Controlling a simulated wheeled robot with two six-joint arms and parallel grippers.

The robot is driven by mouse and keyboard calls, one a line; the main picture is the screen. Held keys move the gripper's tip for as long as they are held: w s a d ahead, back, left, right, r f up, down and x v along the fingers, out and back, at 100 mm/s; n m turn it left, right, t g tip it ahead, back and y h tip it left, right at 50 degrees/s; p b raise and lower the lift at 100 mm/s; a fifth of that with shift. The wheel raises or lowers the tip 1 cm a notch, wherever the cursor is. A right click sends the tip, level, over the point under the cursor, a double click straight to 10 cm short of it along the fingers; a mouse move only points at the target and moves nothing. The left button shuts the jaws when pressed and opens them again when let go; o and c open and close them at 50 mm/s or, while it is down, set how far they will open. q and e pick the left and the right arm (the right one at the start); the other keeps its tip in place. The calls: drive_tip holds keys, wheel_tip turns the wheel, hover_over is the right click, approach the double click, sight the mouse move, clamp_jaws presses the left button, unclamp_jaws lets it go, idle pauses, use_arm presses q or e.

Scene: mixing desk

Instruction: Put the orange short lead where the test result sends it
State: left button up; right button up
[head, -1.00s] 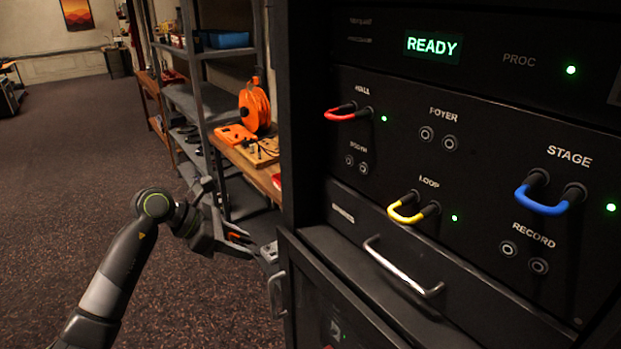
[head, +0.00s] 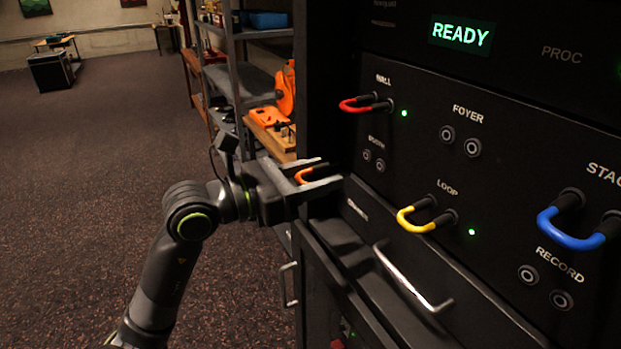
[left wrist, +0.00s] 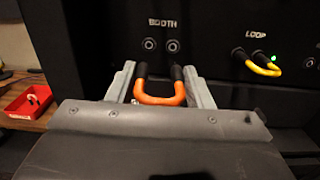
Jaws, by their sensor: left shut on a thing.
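The orange short lead (head: 303,175) is held between the fingers of my left gripper (head: 322,176), in front of the rack's left edge. In the left wrist view the orange lead (left wrist: 160,99) is a U shape with two black plugs pointing at the panel. The empty BOOTH sockets (left wrist: 162,45) are just beyond the plugs, with a gap; they also show in the head view (head: 374,161). The display (head: 461,33) reads READY in green. My right gripper is not in view.
A red lead (head: 358,105) sits in HALL, a yellow one (head: 415,220) in LOOP and a blue one (head: 573,236) in STAGE. FOYER (head: 460,141) and RECORD (head: 545,287) sockets are empty. A drawer handle (head: 410,280) juts out below. A red tray (left wrist: 27,103) is at left.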

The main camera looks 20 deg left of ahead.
use_arm(q)
drive_tip(key=x, duration=0.4)
drive_tip(key=shift+w+d+b, duration=0.15)
drive_tip(key=shift+d+b, duration=0.1)
drive_tip(key=shift+b, duration=0.15)
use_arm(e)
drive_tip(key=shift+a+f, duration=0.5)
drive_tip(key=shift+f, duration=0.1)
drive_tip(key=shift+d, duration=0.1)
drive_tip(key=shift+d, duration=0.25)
use_arm(q)
drive_tip(key=shift+w+d, duration=0.1)
drive_tip(key=shift+b+x, duration=0.3)
drive_tip(key=shift+x, duration=0.45)
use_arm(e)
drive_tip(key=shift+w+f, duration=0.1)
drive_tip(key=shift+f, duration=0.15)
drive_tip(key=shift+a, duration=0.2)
